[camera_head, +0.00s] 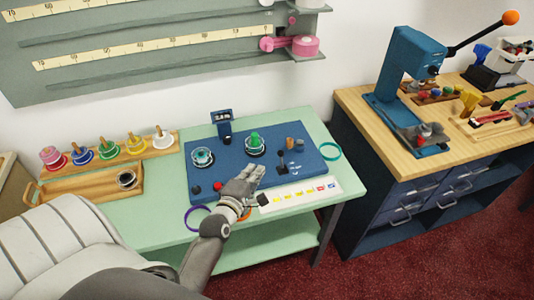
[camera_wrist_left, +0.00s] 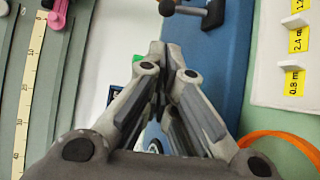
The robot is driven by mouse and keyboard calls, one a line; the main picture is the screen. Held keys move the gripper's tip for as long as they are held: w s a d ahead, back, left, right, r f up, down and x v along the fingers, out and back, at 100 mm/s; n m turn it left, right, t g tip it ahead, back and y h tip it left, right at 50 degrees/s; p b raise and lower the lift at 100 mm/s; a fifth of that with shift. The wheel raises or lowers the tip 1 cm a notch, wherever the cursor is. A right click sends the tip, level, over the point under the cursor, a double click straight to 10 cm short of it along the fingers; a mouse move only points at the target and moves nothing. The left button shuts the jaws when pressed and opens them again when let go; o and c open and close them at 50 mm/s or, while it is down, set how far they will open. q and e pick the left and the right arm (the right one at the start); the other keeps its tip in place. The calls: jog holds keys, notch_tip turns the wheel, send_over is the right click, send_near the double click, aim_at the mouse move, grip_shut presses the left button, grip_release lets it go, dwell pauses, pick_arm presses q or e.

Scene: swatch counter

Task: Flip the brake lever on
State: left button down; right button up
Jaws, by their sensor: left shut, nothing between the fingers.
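The blue panel (camera_head: 235,183) lies on the pale green table and carries a small dark lever (camera_head: 281,161) right of its middle, seemingly the brake lever. My left gripper (camera_head: 257,170) is shut and empty over the front of the panel, to the left of and nearer than the lever. Its closed fingers also show in the wrist view (camera_wrist_left: 172,62), apart from the lever. My right gripper is out of view.
A white labelled strip (camera_head: 300,194) lies in front, a teal ring (camera_head: 330,151) at right, a purple ring (camera_head: 197,217) at left.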

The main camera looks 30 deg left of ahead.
aim_at(281, 160)
pick_arm(q)
jog(key=p+x, duration=0.1)
jog(key=x, duration=0.9)
jog(key=shift+f, duration=0.1)
dwell(0.3)
jog(key=shift+s+b, duration=0.1)
jog(key=shift+b, duration=0.25)
jog(key=shift+d+m, duration=0.1)
jog(key=shift+m, duration=0.2)
jog(key=shift+s+b, duration=0.1)
jog(key=shift+b, duration=0.3)
